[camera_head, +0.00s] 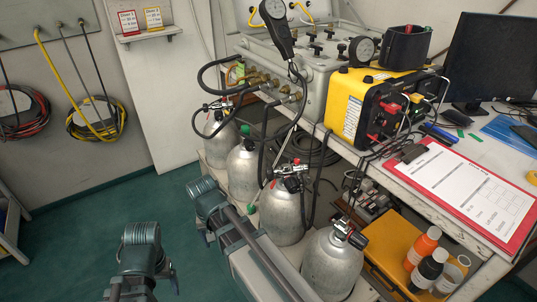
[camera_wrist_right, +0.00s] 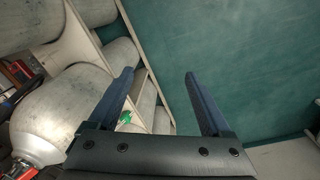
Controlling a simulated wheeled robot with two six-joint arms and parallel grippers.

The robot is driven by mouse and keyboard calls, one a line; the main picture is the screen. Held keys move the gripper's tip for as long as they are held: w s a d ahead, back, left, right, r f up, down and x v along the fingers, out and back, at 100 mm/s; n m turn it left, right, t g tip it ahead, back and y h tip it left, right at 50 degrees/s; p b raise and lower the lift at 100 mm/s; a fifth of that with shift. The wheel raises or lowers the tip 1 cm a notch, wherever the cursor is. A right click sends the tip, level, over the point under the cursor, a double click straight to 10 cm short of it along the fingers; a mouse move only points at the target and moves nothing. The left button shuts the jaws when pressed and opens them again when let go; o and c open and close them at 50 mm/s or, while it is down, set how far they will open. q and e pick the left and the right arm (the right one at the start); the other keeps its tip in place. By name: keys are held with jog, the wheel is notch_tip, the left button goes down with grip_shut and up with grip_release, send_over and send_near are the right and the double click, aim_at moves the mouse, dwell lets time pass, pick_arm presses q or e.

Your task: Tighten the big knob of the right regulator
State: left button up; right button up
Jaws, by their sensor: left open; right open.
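Silver cylinders stand in a rack, with red-and-black regulators on the front middle cylinder (camera_head: 284,215) and the front right cylinder (camera_head: 332,264). The right-hand regulator (camera_head: 348,235) is small in the head view; I cannot make out its big knob clearly. My left gripper (camera_head: 142,285) is low at the bottom left of the head view, open, apart from the cylinders. My right gripper (camera_wrist_right: 160,75) is open and empty in its wrist view, pointing at the floor beside the rack. A cylinder (camera_wrist_right: 58,110) with red fittings (camera_wrist_right: 20,170) shows at the left there.
A yellow communication box (camera_head: 375,100), a red clipboard (camera_head: 465,195) and a monitor (camera_head: 492,58) are on the bench. Hoses hang around the cylinders. Green floor (camera_head: 75,240) is clear at left.

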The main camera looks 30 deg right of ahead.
jog(key=w+d+r+m+p, duration=0.3)
jog(key=d+r+m+p, duration=0.15)
jog(key=r, duration=0.25)
jog(key=w+d+r+m+p, duration=0.3)
jog(key=d+r+p, duration=0.2)
jog(key=r+p, duration=0.15)
pick_arm(q)
notch_tip(320, 180, up, 25)
jog(key=p, duration=1.2)
pick_arm(e)
jog(key=m, duration=0.9)
send_near(268, 168)
jog(key=shift+t+y, duration=0.3)
jog(key=f+b, duration=0.3)
jog(key=b, duration=0.1)
jog(key=f+b, duration=0.4)
jog(key=b, duration=0.1)
jog(key=f+b, duration=0.3)
jog(key=b, duration=0.2)
jog(key=shift+d+f, duration=0.35)
jog(key=shift+d, duration=0.05)
pick_arm(q)
notch_tip(268, 168, down, 14)
jog(key=shift+r, duration=0.15)
pick_arm(e)
jog(key=shift+c, duration=0.3)
